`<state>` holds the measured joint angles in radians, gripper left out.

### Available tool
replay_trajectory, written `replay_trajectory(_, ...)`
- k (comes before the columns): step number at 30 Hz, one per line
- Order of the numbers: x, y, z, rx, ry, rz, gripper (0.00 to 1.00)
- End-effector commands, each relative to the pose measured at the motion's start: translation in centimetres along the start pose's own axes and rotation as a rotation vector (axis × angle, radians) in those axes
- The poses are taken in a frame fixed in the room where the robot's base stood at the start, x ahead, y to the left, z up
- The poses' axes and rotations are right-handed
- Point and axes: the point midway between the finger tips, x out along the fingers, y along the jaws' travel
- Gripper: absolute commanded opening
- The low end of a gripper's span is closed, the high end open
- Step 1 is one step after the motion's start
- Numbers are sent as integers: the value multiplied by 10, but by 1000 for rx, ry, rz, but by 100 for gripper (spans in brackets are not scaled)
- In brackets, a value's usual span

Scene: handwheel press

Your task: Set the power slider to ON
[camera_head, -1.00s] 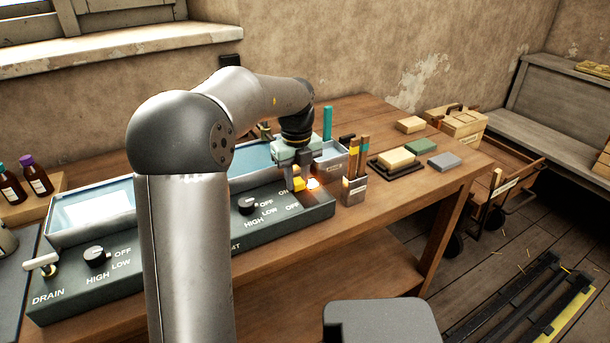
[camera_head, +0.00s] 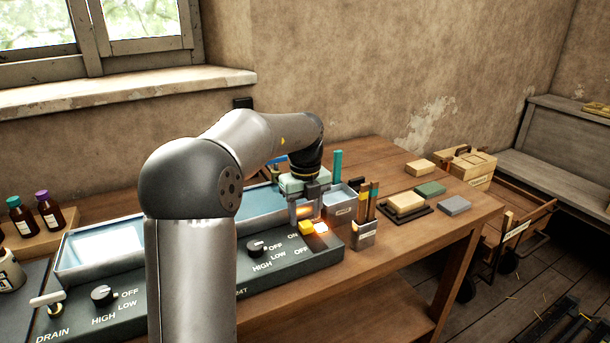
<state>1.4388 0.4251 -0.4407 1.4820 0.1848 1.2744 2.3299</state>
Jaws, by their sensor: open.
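The yellow power slider knob (camera_head: 306,228) sits on the right end of the dark control panel (camera_head: 205,286), beside the ON label (camera_head: 293,236) and up from the OFF label (camera_head: 301,251). An orange-white lamp (camera_head: 321,228) glows just right of the knob. My gripper (camera_head: 308,212) is open, pointing down just above and behind the knob. The knob shows clear of the fingers on its front side. I cannot tell whether a fingertip touches it.
Black rotary knobs (camera_head: 257,249) and a DRAIN handle (camera_head: 47,299) are on the panel. Soap-like blocks (camera_head: 406,203) lie farther right. My arm hides the panel's middle.

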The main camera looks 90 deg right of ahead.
Motion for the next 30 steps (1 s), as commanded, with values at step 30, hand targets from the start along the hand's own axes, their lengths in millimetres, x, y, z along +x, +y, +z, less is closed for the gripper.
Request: replay_trajectory(30,-150,0,0,-1,-3,-1,49)
